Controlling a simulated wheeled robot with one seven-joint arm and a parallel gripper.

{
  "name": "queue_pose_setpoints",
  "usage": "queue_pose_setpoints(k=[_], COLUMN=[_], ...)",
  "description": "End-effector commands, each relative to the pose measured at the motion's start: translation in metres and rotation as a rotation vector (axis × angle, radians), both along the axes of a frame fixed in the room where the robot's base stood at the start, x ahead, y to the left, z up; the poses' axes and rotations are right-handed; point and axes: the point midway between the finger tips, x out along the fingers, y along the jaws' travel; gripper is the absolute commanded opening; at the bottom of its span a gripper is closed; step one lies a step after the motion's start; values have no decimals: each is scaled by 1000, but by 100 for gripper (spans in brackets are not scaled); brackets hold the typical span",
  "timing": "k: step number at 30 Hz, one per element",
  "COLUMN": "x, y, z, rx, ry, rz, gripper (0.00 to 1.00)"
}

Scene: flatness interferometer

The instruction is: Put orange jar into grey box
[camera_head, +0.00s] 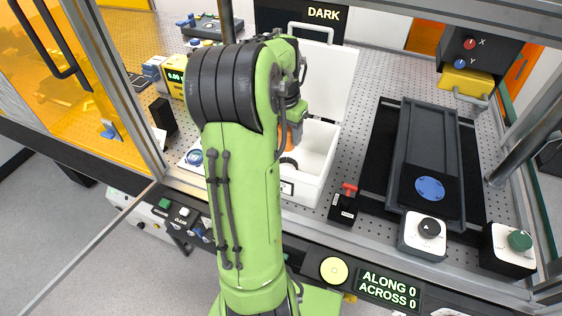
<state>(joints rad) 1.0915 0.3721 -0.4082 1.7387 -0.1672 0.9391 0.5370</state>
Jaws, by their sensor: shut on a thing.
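The orange jar (295,133) is partly hidden behind my green arm; only a strip of orange shows. My gripper (291,118) points down and is shut on the jar, though its fingertips are mostly hidden. The pale grey box (308,190) stands open behind the arm, with its lid raised at the back. The jar appears over the box's left part. I cannot tell how far it is above the box floor. A dark round thing (289,162) shows by the box's left part, partly covered by the arm.
A dark rail stage (428,150) with a blue disc lies to the right. A small black block with a red lever (344,205) stands close beside the box. A yellow meter (174,78) stands at the left. Metal frame posts border the perforated bench.

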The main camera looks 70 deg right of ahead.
Motion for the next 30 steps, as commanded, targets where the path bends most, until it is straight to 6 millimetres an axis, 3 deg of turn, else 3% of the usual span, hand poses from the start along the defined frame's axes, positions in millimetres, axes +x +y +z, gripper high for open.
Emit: queue_pose_setpoints(k=[15, 27, 28, 30], x=[-1, 0, 0, 0], y=[1, 0, 0, 0], z=[-94, -104, -105, -104], rx=[3, 0, 0, 0], ry=[1, 0, 0, 0], rz=[0, 0, 0, 0], gripper=[14, 14, 53, 63])
